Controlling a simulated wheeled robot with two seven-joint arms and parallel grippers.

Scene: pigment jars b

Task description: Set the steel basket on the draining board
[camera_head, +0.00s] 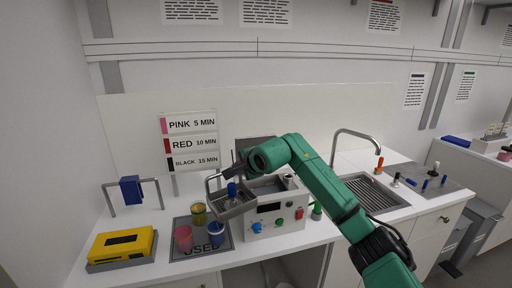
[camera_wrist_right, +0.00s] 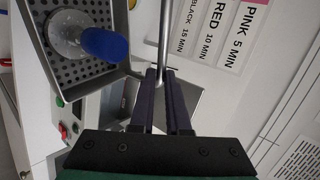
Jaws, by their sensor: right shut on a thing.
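The steel basket (camera_head: 237,208) hangs by its rod handle from my right gripper (camera_head: 228,172), just left of the front control box. In the right wrist view my right gripper (camera_wrist_right: 163,75) is shut on the thin steel handle (camera_wrist_right: 165,35). That view also shows the basket (camera_wrist_right: 98,78) with a perforated floor and a clear jar (camera_wrist_right: 65,32) with a blue top inside. The jar's blue top (camera_head: 232,188) shows in the head view. The ribbed steel draining board (camera_head: 372,195) lies by the tap at the right, apart from the basket. My left gripper is not in view.
The control-box bath (camera_head: 285,213) stands beside the basket. A curved tap (camera_head: 352,133) rises behind the draining board. A tray (camera_head: 440,187) with small tools lies farther right.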

